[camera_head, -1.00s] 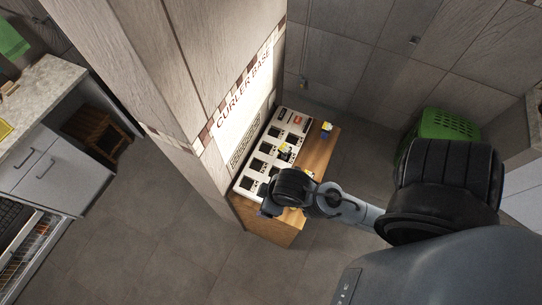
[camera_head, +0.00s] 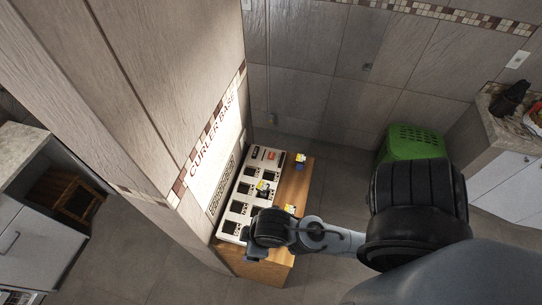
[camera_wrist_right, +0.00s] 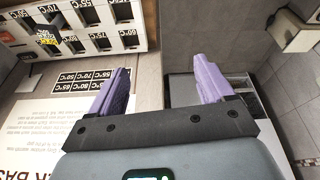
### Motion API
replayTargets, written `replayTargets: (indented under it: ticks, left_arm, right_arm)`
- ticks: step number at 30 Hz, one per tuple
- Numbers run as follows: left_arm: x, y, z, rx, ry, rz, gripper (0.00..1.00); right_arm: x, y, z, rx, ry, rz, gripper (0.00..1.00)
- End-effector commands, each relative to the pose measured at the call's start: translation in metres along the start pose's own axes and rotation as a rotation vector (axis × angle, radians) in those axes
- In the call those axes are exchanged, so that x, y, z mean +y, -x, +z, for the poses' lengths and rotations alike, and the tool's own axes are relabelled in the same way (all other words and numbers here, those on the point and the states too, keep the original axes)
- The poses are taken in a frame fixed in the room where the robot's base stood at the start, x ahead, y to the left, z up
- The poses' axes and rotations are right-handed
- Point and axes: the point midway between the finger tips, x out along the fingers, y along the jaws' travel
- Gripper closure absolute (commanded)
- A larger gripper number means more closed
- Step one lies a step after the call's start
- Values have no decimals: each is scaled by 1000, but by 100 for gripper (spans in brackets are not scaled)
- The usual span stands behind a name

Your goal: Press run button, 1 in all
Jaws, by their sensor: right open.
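A white panel (camera_head: 232,207) with rows of dark square slots lies on a wooden bench against the pillar, below the "CURLER BASE" sign (camera_head: 213,134). A small orange-red patch (camera_head: 272,156) is at its far end; I cannot read whether it is the run button. My right arm comes in from the right, and its wrist hangs over the panel's near end, hiding part of it. In the right wrist view my right gripper (camera_wrist_right: 160,85) is open and empty, its purple fingers wide apart. The panel (camera_wrist_right: 103,42) shows there at upper left, with temperature labels, apart from the fingers. My left gripper is out of view.
Small yellow-and-dark items sit on the panel (camera_head: 263,187) and on the wooden bench (camera_head: 300,159). A green basket (camera_head: 413,143) stands on the floor by the back wall. A counter (camera_head: 500,130) is at right, a cabinet (camera_head: 38,235) at left. The pillar borders the panel's left side.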

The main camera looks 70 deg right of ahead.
Motion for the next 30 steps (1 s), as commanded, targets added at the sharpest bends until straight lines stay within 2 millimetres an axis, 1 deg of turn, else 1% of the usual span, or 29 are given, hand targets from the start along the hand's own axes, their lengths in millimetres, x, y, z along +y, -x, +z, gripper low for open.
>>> replayTargets:
  ticks: [1, 2, 15, 30]
  left_arm:
    - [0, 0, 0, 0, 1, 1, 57]
    - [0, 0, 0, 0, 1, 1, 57]
    - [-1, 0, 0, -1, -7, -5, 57]
    - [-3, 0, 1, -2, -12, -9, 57]
  right_arm:
    - [0, 0, 0, 0, 0, 0, 27]
    - [0, 0, 0, 0, 0, 0, 32]
    - [0, 0, 0, 0, 0, 0, 99]
    - [0, 0, 0, 1, -1, 0, 100]
